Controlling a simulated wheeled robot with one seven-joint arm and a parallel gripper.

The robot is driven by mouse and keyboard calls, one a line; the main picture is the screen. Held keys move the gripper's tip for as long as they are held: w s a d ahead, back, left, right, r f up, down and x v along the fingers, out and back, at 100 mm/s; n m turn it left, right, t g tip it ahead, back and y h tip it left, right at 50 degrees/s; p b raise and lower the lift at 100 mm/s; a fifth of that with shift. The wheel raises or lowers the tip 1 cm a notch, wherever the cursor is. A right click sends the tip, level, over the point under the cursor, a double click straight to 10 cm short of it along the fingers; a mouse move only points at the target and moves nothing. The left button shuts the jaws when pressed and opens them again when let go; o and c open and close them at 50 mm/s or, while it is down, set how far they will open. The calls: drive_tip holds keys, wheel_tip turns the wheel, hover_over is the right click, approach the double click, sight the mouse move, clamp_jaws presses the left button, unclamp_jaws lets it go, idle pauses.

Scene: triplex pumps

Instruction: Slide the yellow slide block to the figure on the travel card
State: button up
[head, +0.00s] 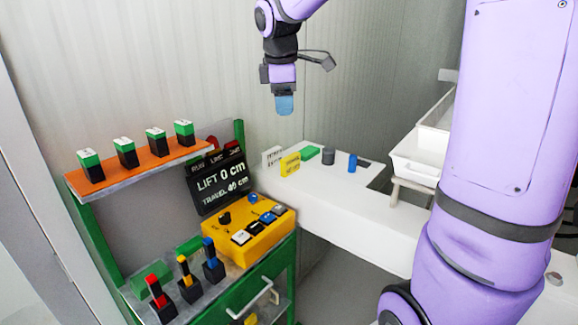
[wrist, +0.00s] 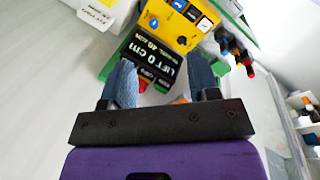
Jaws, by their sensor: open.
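Three levers or sliders on black blocks stand on the green cart's lower shelf: red (head: 157,291), yellow (head: 184,270) and blue (head: 212,259). The yellow one seems to be the slide block, but I cannot be sure. A black sign (head: 216,182) reads LIFT 0 cm and what looks like TRAVEL 40 cm; it appears upside down in the wrist view (wrist: 152,60).
A yellow control box (head: 262,238) with knobs and switches sits right of the levers. Several green-topped black blocks stand on the orange shelf (head: 140,165). The white bench (head: 330,190) carries a white card (head: 271,157), a green block (head: 308,153) and small cylinders. White trays (head: 418,155) are at right.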

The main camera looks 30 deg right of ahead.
drive_tip(key=w+d+f+n+g, duration=0.1)
drive_tip(key=w+d+f+n, duration=0.5)
drive_tip(key=w, duration=0.5)
drive_tip(key=n+y, duration=0.2)
drive_tip(key=n, duration=0.2)
hover_over(290, 156)
wheel_tip(290, 156, down, 9)
drive_tip(key=shift+g, duration=0.4)
drive_tip(key=f, duration=0.5)
drive_tip(key=shift+s+d, duration=0.1)
drive_tip(key=shift+d, duration=0.1)
drive_tip(key=shift+a+f, duration=0.15)
drive_tip(key=shift+f, duration=2.75)
drive_tip(key=c, duration=1)
